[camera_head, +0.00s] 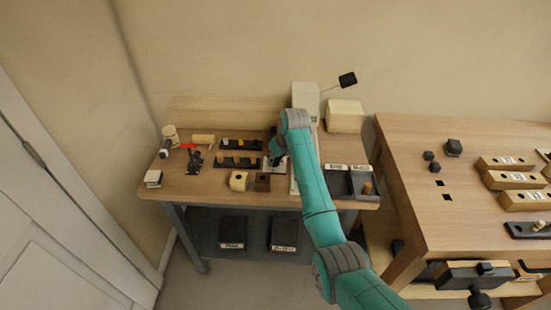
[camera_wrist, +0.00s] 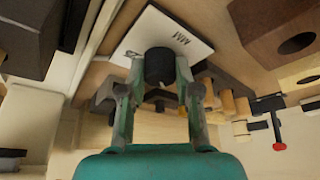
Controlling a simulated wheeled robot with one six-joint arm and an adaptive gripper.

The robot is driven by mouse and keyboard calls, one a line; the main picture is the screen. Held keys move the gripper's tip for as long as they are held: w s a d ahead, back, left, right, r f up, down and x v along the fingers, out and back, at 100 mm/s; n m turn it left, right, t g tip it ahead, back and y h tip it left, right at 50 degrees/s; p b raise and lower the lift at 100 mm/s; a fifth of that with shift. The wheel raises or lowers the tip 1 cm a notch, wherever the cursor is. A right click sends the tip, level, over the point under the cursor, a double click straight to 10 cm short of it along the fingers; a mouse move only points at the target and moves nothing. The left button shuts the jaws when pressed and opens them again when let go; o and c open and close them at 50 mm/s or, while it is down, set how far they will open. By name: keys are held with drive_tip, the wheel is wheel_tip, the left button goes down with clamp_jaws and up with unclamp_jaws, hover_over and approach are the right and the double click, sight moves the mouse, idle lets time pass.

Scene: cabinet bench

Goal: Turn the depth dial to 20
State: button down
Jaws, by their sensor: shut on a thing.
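The depth dial is a black round knob (camera_wrist: 160,66) on a white plate (camera_wrist: 195,48) marked "MM" in the wrist view. My gripper (camera_wrist: 159,76) has one finger on each side of the knob and is shut on it. The knob's scale reading cannot be made out. In the head view my gripper (camera_head: 277,160) is low over the bench top, by a small pale plate, and my arm hides part of this area.
The small bench (camera_head: 215,192) holds black racks with wooden pegs (camera_head: 240,161), a wooden block (camera_head: 238,181), a dark brown block (camera_head: 263,182) and a dark divided tray (camera_head: 338,184). A white box (camera_head: 306,97) stands behind. A larger bench (camera_head: 405,150) is on the right.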

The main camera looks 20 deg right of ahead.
drive_tip(key=m+h, duration=0.1)
drive_tip(key=m, duration=0.2)
drive_tip(key=m+h, duration=0.1)
drive_tip(key=m, duration=0.1)
drive_tip(key=shift+a+m, duration=0.2)
drive_tip(key=shift+m, duration=0.2)
drive_tip(key=m+h, duration=0.2)
drive_tip(key=m, duration=0.2)
drive_tip(key=shift+m, duration=0.4)
drive_tip(key=shift+g, duration=0.3)
drive_tip(key=c, duration=0.8)
unclamp_jaws()
drive_tip(key=v, duration=1.2)
drive_tip(key=shift+a, duration=0.15)
drive_tip(key=shift+f, duration=0.1)
